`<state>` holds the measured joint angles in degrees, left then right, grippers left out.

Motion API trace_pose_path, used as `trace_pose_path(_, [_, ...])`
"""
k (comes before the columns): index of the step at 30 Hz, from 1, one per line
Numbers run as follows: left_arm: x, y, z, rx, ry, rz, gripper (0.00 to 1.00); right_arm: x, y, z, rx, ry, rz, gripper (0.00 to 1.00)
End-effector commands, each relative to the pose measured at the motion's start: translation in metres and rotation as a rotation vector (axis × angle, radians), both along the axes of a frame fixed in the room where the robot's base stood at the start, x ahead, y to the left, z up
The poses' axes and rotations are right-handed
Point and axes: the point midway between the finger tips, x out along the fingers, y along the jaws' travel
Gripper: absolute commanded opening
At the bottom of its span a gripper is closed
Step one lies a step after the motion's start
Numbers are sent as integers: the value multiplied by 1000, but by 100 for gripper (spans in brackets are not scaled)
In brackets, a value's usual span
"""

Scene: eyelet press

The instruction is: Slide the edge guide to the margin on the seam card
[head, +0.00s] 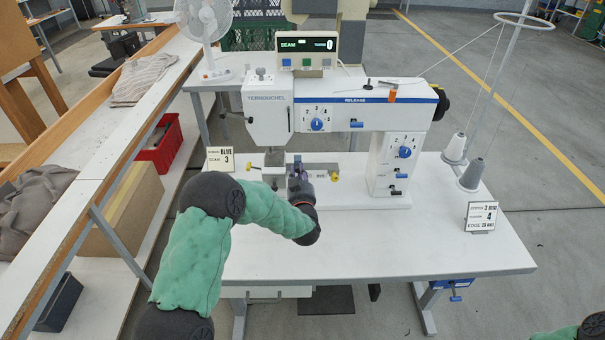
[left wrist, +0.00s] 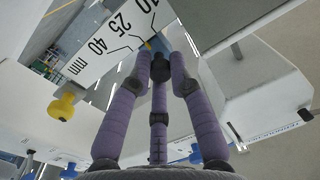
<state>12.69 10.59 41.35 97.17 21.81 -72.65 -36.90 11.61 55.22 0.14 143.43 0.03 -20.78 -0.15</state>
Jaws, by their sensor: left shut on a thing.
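My left gripper (head: 299,181) is at the front of the sewing head, over the bed. In the left wrist view, its purple fingers (left wrist: 160,62) are closed together around something mostly hidden by them, apparently the edge guide. A small yellow bit (left wrist: 148,45) shows just beyond the fingertips, near the 10 end of the scale plate (left wrist: 108,45), which reads 10, 25, 40 mm. The seam card (head: 481,216) stands at the right of the table; its lower line seems to read EDGE 25. My right gripper is out of view.
The white press (head: 345,110) stands behind my left gripper. Its bed has a yellow knob (head: 334,177), and another card (head: 220,160) stands at the left. Thread cones (head: 472,174) stand at the right. The table's front (head: 400,245) is clear.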

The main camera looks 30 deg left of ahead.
Motion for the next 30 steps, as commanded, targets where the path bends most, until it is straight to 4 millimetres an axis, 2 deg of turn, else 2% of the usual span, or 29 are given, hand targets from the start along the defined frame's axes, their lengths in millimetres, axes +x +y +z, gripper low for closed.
trace_pose_path(5, [0,0,0,0,0,1,0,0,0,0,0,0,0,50])
trace_pose_path(6, [0,0,0,0,0,1,23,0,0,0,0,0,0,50])
trace_pose_path(8, [0,0,0,0,0,1,40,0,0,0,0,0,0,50])
trace_pose_path(9, [0,0,0,0,0,1,44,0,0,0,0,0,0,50])
trace_pose_path(22, [-5,-5,1,0,-1,0,44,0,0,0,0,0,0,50])
trace_pose_path(30, [-44,-33,0,0,0,-2,44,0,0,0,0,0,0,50])
